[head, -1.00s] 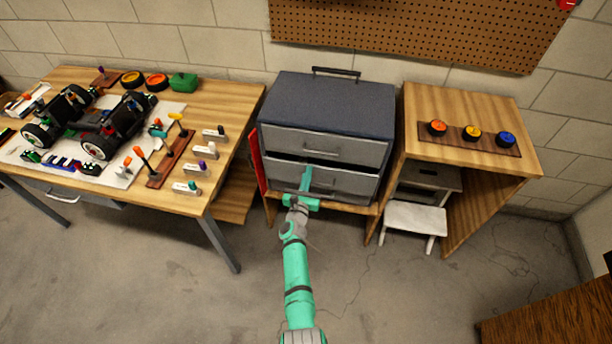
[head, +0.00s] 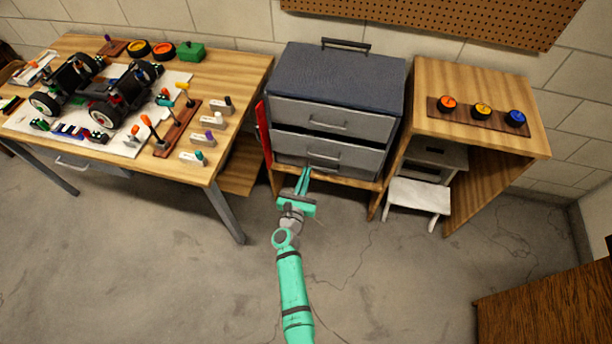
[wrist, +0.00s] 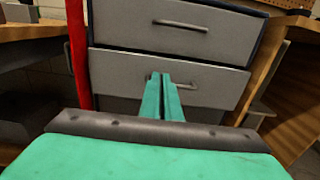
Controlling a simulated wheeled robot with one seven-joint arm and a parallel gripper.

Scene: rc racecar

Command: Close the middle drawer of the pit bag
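The pit bag (head: 340,75) is a dark blue-grey cabinet with a top handle, standing on a wooden shelf. Its top drawer (head: 290,110) looks flush. The middle drawer (head: 355,158) lies below it, with a thin dark line between them. In the wrist view the middle drawer (wrist: 120,71) shows its grey front, and my fingers partly hide its handle (wrist: 187,86). A darker, shadowed front lies beneath. My gripper (head: 306,172) is in front of the middle drawer's lower part, fingers together and holding nothing. Contact cannot be told.
A workbench (head: 240,75) with an RC car and tools stands to the left. A wooden stand (head: 430,80) with three coloured knobs and a white step stool (head: 418,196) are on the right. A red panel (head: 264,135) edges the bag. The floor in front is clear.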

